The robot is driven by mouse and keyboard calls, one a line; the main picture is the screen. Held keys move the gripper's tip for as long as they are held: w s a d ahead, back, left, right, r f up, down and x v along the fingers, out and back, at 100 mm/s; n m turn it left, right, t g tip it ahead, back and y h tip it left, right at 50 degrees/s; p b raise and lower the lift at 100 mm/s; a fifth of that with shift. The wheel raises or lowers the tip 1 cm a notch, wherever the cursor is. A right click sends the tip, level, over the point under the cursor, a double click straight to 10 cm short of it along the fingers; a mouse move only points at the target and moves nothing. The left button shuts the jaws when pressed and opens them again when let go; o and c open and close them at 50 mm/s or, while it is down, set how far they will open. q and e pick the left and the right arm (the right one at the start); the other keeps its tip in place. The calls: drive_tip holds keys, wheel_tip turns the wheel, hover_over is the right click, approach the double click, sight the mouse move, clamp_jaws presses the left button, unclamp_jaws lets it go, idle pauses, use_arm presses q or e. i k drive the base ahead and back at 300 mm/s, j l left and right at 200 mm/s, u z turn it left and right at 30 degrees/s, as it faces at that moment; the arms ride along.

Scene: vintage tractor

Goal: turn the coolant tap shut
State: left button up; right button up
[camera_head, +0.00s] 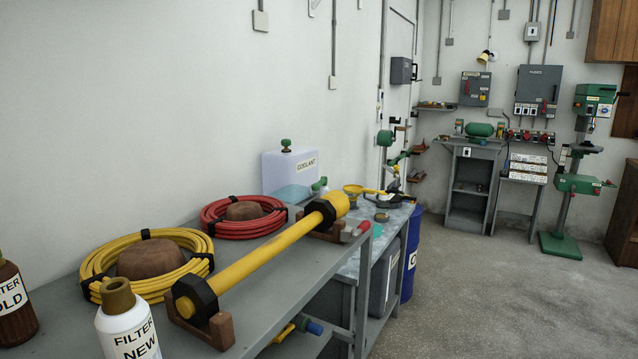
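Neither of my grippers is in view.
On the workbench (290,290) lie a yellow hose coil (190,240), a red hose coil (212,222) and a long yellow bar (262,258) on wooden rests. Filter bottles (130,325) stand at the near left. A blue drum (409,255) stands beyond the bench. The floor to the right is clear.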

sight(316, 186)
drive_tip(key=i+l+z, duration=0.15)
drive_tip(key=i+l, duration=0.4)
drive_tip(key=i+l+z, duration=0.15)
drive_tip(key=i+l, duration=0.35)
drive_tip(key=i, duration=0.2)
